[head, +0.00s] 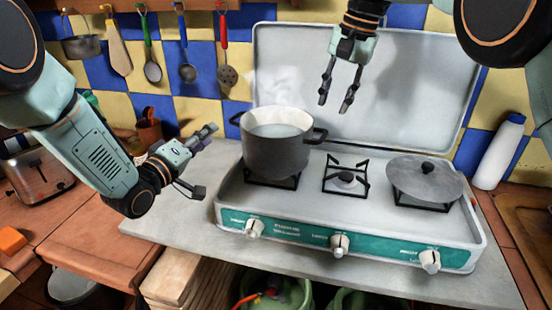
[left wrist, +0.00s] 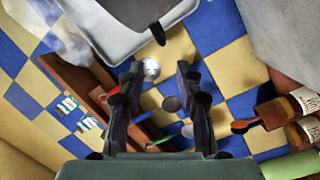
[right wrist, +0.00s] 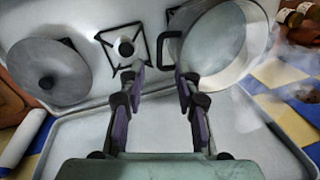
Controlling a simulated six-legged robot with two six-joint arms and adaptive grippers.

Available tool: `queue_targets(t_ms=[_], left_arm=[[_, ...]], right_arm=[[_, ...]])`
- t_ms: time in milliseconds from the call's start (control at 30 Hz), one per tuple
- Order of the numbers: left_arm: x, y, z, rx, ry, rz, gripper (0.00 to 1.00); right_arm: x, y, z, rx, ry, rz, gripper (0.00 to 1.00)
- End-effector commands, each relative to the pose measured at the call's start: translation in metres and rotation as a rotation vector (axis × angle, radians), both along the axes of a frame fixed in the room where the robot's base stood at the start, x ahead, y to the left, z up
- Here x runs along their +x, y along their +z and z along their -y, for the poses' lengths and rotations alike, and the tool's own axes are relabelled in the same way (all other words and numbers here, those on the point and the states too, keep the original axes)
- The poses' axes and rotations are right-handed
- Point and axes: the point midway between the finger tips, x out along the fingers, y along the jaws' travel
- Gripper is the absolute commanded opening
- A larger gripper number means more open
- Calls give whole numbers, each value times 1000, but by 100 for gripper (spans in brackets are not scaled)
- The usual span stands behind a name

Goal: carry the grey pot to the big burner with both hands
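The grey pot (head: 276,155) stands upright on the left burner of the white stove, with steam above it and a dark handle on each side. It also shows in the right wrist view (right wrist: 222,45). The small middle burner (head: 346,178) is bare. A grey lid (head: 425,178) covers most of the right burner (head: 424,202), so its size is hard to judge. My left gripper (head: 204,161) is open and empty, left of the pot and apart from it. My right gripper (head: 335,107) is open and empty, above and behind the pot's right side, fingers pointing down.
The stove's raised cover (head: 370,95) stands behind the burners. A white bottle (head: 499,152) stands right of the stove and a toaster (head: 38,168) far left. Utensils and a small pan (head: 80,47) hang on the tiled wall. Grey counter in front of the stove is clear.

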Motion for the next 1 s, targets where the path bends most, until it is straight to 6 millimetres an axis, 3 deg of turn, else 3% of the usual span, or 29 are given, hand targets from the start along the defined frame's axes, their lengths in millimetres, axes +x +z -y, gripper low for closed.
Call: queue_targets(t_ms=[200, 667, 1000], left_arm=[[0, 0, 0, 0, 0, 0, 35], [0, 3, 0, 0, 0, 0, 35], [0, 62, 0, 0, 0, 0, 35]], right_arm=[[-2, 24, 5, 0, 0, 0, 33], [-3, 31, 5, -1, 0, 0, 33], [-3, 90, 5, -1, 0, 0, 33]])
